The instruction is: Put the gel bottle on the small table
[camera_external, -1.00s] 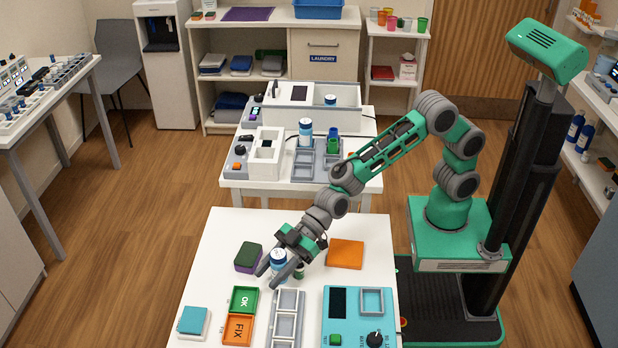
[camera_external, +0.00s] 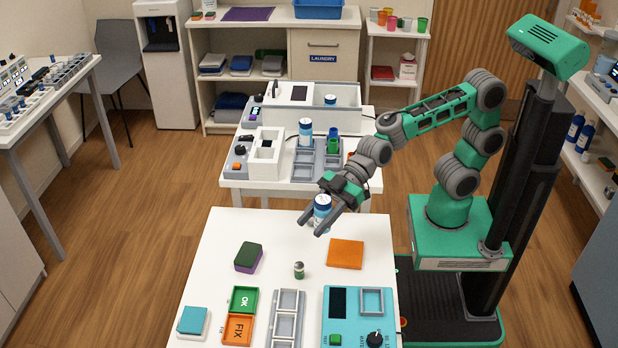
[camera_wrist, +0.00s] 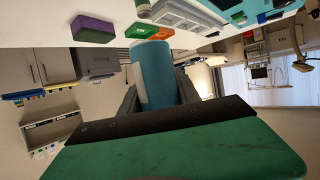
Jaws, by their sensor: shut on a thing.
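My gripper (camera_external: 312,223) is shut on a white-and-blue bottle with a blue cap (camera_external: 322,205), which looks like the gel bottle; its label is too small to read. It is held upright above the back right part of the near white table (camera_external: 222,262). In the wrist view the bottle's blue body (camera_wrist: 152,72) stands between the two fingers. A similar bottle (camera_external: 305,133) stands on the farther white table (camera_external: 232,183). I cannot tell which of the two is the small table.
The near table holds a green-and-purple block (camera_external: 248,257), a small vial (camera_external: 299,270), an orange pad (camera_external: 346,254), OK and FIX trays (camera_external: 240,315), a grey rack (camera_external: 286,318) and a teal device (camera_external: 357,318). The far table carries grey trays and a white box.

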